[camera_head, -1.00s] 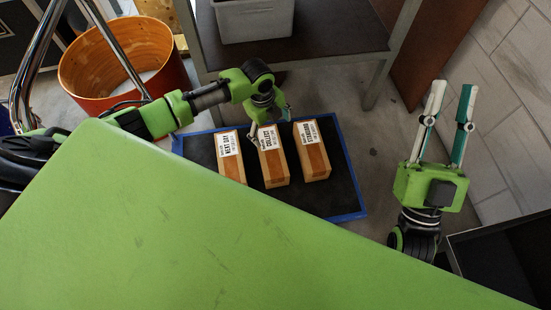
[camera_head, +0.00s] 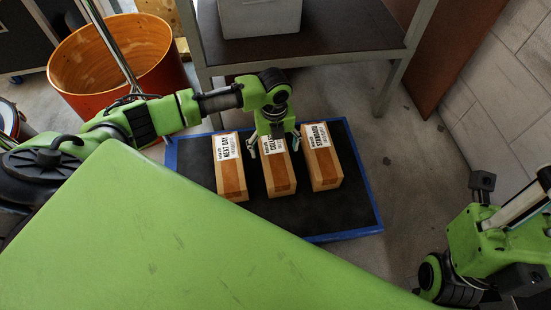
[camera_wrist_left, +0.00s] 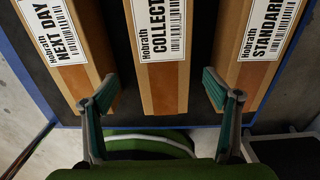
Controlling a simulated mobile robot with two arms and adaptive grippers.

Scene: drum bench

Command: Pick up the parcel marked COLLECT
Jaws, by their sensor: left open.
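The parcel marked COLLECT (camera_head: 280,180) is a wooden-looking box with a white label, the middle one of three on a dark, blue-rimmed tray (camera_head: 345,234). It shows in the left wrist view (camera_wrist_left: 162,85), centred between my fingers. My left gripper (camera_head: 273,146) is open over its far end, one finger on each side; the gripper hides part of the label. In the left wrist view my left gripper (camera_wrist_left: 160,84) has its fingertips near the two gaps, overlapping the neighbours' edges in the picture; I cannot tell whether they touch. My right gripper (camera_head: 530,200) is partly cut off at the right edge.
The NEXT DAY parcel (camera_head: 231,170) and the STANDARD parcel (camera_head: 322,160) stand close on either side. A dark-topped table (camera_head: 330,35) with a grey bin (camera_head: 260,18) is behind. An orange drum (camera_head: 100,90) is at the left. Bare tray lies in front of the parcels.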

